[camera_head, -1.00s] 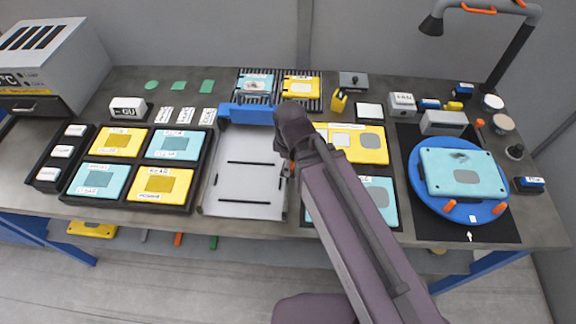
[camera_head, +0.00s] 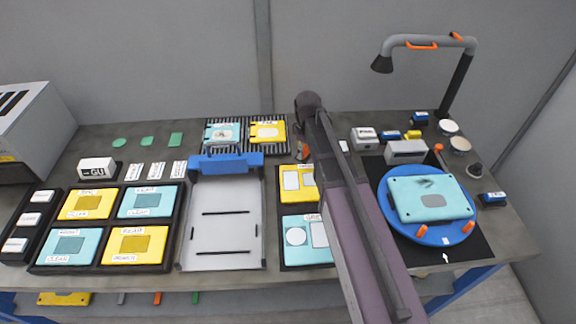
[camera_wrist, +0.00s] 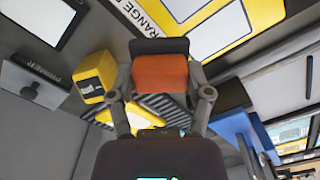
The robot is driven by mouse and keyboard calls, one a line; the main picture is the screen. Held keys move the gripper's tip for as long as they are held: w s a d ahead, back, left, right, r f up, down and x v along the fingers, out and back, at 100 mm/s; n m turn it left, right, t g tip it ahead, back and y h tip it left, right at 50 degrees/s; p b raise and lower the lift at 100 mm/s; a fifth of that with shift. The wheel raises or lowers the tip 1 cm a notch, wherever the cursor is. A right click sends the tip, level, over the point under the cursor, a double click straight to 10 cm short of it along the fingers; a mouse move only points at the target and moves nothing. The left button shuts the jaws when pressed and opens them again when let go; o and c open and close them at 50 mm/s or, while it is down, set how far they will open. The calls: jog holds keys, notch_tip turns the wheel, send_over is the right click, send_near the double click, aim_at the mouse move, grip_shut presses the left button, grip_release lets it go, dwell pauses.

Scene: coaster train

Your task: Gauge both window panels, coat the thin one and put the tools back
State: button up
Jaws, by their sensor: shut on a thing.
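My gripper (camera_wrist: 161,92) is shut on a small orange-and-black piece (camera_wrist: 160,72) in the wrist view; what the piece is cannot be told. In the head view my gripper (camera_head: 303,152) is at the back middle of the bench, largely hidden by my arm. A teal panel (camera_head: 408,205) with a dark patch lies on the blue turntable (camera_head: 392,228). A teal panel (camera_head: 215,139) and a yellow panel (camera_head: 268,131) lie on the striped rack at the back. A yellow block (camera_wrist: 97,75) and a dark box marked PRIMER (camera_wrist: 38,92) show left of my gripper in the wrist view.
A tray (camera_head: 120,225) of yellow and teal panels is at left, beside a white plate (camera_head: 225,240) with a blue bar (camera_head: 226,162). A block marked GU (camera_head: 97,170) stands behind the tray. A lamp (camera_head: 382,64) rises at right. Small boxes crowd the back right.

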jog(key=w+d+r+m+p, duration=0.1)
jog(key=w+d+m, duration=0.2)
jog(key=w+d, duration=0.7)
jog(key=d, duration=0.2)
jog(key=shift+w+d+r, duration=0.15)
jog(key=shift+w+d, duration=0.1)
jog(key=shift+d, duration=0.05)
jog(key=shift+f+b, duration=2.95)
jog(key=shift+f, duration=0.05)
jog(key=shift+s+f+b, duration=0.1)
jog(key=shift+f+b, duration=0.4)
jog(key=shift+b, duration=0.05)
dwell(0.5)
notch_tip(320, 180, up, 7)
jog(key=p, duration=0.7)
dwell(0.6)
dwell(0.8)
